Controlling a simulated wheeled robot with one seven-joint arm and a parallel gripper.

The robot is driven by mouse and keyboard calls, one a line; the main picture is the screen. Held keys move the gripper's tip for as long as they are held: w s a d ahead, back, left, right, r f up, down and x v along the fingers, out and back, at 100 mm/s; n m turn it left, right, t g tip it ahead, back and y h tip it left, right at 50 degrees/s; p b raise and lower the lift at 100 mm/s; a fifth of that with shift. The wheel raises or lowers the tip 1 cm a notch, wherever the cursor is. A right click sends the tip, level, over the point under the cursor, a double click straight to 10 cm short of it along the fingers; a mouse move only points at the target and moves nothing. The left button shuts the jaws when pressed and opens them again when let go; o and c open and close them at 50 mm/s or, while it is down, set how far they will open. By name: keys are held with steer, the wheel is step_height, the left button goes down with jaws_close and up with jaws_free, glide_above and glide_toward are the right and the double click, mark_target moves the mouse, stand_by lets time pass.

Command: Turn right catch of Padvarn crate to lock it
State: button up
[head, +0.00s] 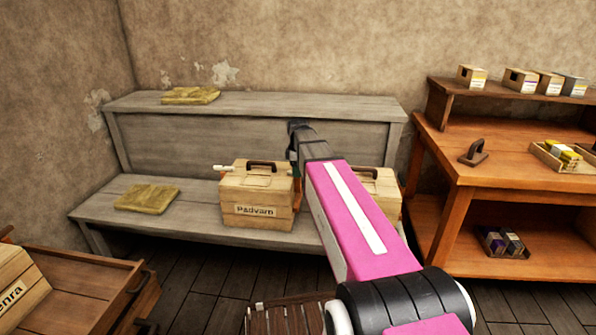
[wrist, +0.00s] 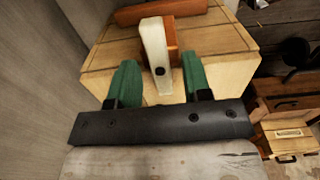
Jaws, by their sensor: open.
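The Padvarn crate (head: 250,215), pale wood with a dark handle (head: 262,164) and a name label, stands on the grey bench. Its left catch (head: 224,168) is a white lever sticking out at the left side. In the head view my gripper (head: 294,168) is at the crate's right side and hides the right catch. In the wrist view the right catch (wrist: 155,52) is a white lever with a dark screw, against an orange-brown block. My open gripper (wrist: 159,82) has one green finger on each side of the lever, with visible gaps. The crate top (wrist: 105,55) lies beyond.
Another crate (head: 384,186) stands on the bench (head: 160,223), partly behind my arm. Folded yellow cloths lie on the bench (head: 147,198) and its upper shelf (head: 190,95). An orange wooden workbench (head: 500,180) stands at right. A crate (head: 18,285) sits at lower left.

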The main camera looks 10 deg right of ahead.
step_height(320, 180, up, 10)
steer(key=shift+r, duration=0.25)
stand_by(0.3)
